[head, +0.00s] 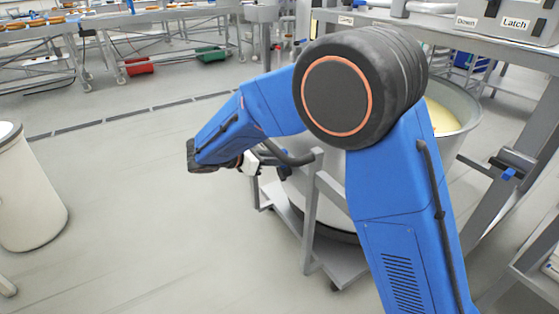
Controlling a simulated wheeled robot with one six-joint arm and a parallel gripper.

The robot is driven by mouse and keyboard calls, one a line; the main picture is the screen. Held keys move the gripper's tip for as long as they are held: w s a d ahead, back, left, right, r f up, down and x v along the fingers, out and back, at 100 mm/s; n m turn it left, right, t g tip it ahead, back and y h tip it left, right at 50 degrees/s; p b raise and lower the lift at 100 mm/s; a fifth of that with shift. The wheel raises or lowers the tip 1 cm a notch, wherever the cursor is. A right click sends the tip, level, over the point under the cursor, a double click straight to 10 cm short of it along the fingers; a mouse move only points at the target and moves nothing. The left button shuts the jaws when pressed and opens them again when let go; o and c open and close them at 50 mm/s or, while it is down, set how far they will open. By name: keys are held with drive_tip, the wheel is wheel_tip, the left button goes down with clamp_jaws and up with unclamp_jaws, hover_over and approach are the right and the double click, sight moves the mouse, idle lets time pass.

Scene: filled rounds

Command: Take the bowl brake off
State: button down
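A large steel bowl (455,132) with pale yellow contents stands behind my blue arm, which hides much of it. It sits on a grey wheeled frame (311,215) with an upright post. I cannot make out a brake on the bowl or frame with certainty. My gripper (270,164) is at the end of my arm, left of the bowl and close to the frame's post. A dark curved bar (290,158) shows right beside it; whether they touch is unclear. The fingers are small and partly hidden, so their opening cannot be told.
A machine with "Down" and "Latch" labels (515,22) stands at upper right. A grey stand with a black and blue fitting (512,165) is at right. A pale round bin (25,190) is at left. Conveyor tables (40,75) line the back. The floor at left centre is clear.

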idle(0.5)
drive_tip(key=c, duration=1.6)
unclamp_jaws()
drive_tip(key=shift+a, duration=0.1)
drive_tip(key=v, duration=1.7)
drive_tip(key=shift+s+a, duration=0.1)
